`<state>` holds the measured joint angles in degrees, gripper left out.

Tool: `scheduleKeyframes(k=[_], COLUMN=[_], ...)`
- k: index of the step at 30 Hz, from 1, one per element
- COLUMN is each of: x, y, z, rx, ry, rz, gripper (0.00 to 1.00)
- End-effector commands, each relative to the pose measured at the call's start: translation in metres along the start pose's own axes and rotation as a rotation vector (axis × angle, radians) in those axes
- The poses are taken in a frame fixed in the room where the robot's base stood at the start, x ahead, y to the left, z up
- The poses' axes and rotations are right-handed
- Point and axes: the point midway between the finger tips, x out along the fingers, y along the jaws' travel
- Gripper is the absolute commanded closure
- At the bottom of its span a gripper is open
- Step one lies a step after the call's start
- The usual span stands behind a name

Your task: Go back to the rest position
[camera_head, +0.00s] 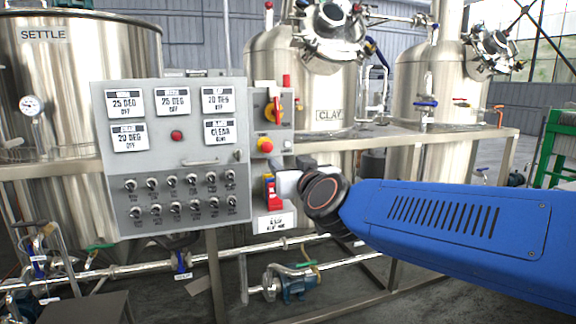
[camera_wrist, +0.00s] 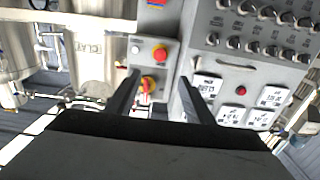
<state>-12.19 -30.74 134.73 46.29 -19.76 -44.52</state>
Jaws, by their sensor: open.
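My gripper (camera_head: 290,182) is at the end of my blue arm, in front of the lower part of the switch box beside the control panel (camera_head: 175,165). In the wrist view, which is upside down, its two dark fingers (camera_wrist: 160,88) are apart with nothing between them. Beyond them are a red-and-yellow rotary switch (camera_wrist: 149,84) and a red push button (camera_wrist: 159,54). In the head view the rotary switch (camera_head: 272,111) and the red button (camera_head: 265,145) sit above my gripper. I cannot tell whether the fingers touch anything.
The SETTLE tank (camera_head: 80,60) stands at the left and the CLAY tank (camera_head: 290,70) behind the switch box. A metal frame rail (camera_head: 440,134) runs behind my arm. Pipes and a teal pump (camera_head: 297,287) lie low. A green frame (camera_head: 556,150) is at the far right.

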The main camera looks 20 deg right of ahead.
Motion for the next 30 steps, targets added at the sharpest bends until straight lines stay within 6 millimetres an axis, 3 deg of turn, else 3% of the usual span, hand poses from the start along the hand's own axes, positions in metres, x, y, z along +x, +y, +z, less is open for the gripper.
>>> scheduleKeyframes(k=[10, 14, 17, 23, 30], x=[0.000, -0.007, -0.019, -0.065, -0.144], y=[-0.001, -0.007, -0.017, -0.030, -0.010], z=[0.001, 0.011, 0.034, 0.105, 0.199], rx=[0.000, 0.001, 0.000, -0.006, -0.017], ry=[-0.002, -0.038, -0.114, -0.367, -0.738], rz=[-0.003, -0.046, -0.114, -0.235, -0.232], gripper=[0.52, 0.52, 0.52, 0.52, 0.52])
